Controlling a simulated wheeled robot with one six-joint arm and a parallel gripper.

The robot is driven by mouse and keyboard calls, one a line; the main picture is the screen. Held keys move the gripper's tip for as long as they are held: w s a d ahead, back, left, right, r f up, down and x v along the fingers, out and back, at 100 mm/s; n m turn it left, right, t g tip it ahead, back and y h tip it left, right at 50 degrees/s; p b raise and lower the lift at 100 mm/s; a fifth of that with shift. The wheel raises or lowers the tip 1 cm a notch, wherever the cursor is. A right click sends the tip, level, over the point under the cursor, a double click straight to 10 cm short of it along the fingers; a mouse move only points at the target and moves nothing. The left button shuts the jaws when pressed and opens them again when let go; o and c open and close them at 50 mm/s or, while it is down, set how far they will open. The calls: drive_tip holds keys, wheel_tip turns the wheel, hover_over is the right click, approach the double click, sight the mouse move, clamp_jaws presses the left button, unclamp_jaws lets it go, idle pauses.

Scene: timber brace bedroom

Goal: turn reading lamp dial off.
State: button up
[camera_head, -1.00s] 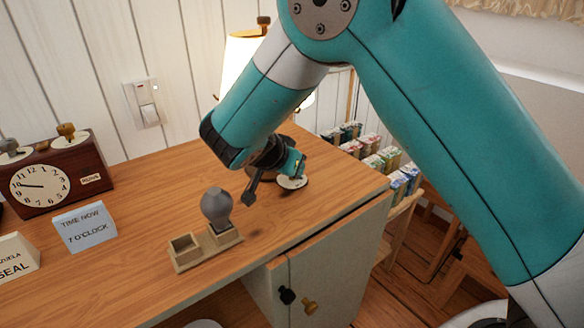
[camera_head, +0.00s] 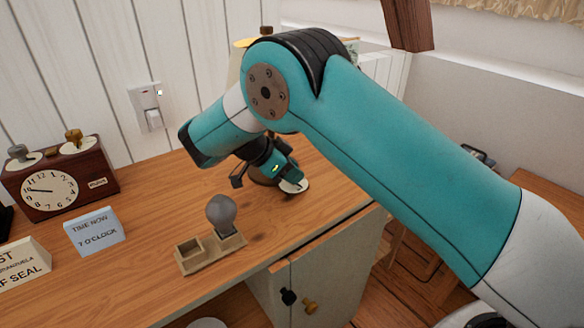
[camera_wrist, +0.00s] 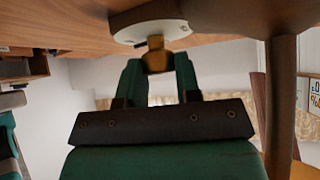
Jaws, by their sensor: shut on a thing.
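The reading lamp's dial has a round white plate (camera_wrist: 150,26) with a brass knob (camera_wrist: 155,54) in the wrist view. My gripper (camera_wrist: 157,66) is shut on the brass knob, one finger at each side. In the head view my gripper (camera_head: 291,177) is low over the desk's right part, at the white dial plate (camera_head: 296,187); the knob is hidden there. The lamp's shade (camera_head: 236,66) is mostly hidden behind my arm, so I cannot tell clearly whether it is lit.
On the desk (camera_head: 150,205) stand a bulb (camera_head: 221,213) in a wooden holder (camera_head: 212,254), a wooden clock (camera_head: 60,185), a blue card (camera_head: 95,231) and a cream card (camera_head: 22,262). A wall switch (camera_head: 150,106) is behind. The desk's right edge is near my gripper.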

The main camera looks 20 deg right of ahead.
idle(0.4)
drive_tip(key=o, duration=0.9)
drive_tip(key=shift+o, duration=0.2)
